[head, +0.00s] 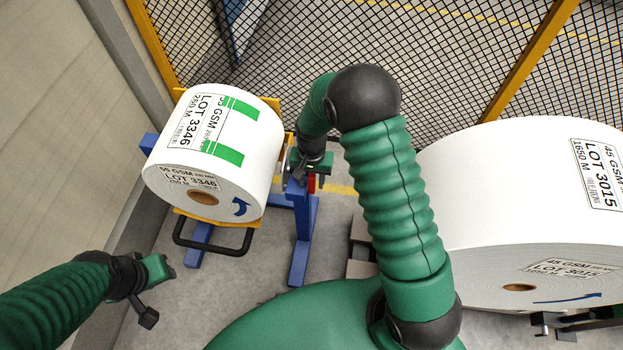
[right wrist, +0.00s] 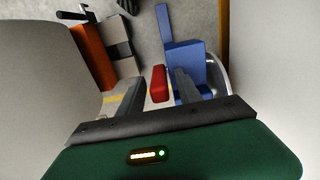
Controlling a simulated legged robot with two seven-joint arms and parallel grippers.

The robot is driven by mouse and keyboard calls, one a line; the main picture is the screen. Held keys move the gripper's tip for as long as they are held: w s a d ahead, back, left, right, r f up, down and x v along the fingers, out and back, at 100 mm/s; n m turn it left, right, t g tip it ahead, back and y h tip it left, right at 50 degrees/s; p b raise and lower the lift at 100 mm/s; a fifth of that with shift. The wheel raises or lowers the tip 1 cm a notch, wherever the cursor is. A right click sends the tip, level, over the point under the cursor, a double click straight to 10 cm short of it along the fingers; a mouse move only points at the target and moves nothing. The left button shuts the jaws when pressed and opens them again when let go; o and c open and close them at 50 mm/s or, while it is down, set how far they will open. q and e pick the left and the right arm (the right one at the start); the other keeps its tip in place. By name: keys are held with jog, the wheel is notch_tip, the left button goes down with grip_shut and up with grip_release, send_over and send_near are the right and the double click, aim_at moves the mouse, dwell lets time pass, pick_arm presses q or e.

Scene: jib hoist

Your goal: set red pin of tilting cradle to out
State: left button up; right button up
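The tilting cradle has a blue frame (head: 303,225) and a yellow bed, and carries a white roll (head: 258,150) marked LOT 3346. Its red pin (head: 311,185) shows as a small red piece at the cradle's right side, beside the blue post. In the right wrist view the red pin (right wrist: 158,83) lies between my right gripper's two grey fingers (right wrist: 156,92), with a gap to each finger. My right gripper (head: 308,174) is open at the pin, partly hidden by its own wrist. My left gripper (head: 166,266) is low at the left, away from the cradle; its finger opening is unclear.
A large white roll (head: 470,195) marked LOT 3015 stands at the right. A black mesh fence (head: 420,60) with yellow posts runs behind. A beige wall (head: 60,110) is at the left. A black bar handle (head: 215,250) sticks out in front of the cradle.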

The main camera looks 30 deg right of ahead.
jog(key=shift+d, duration=0.1)
jog(key=c, duration=0.5)
grip_shut()
dwell(0.6)
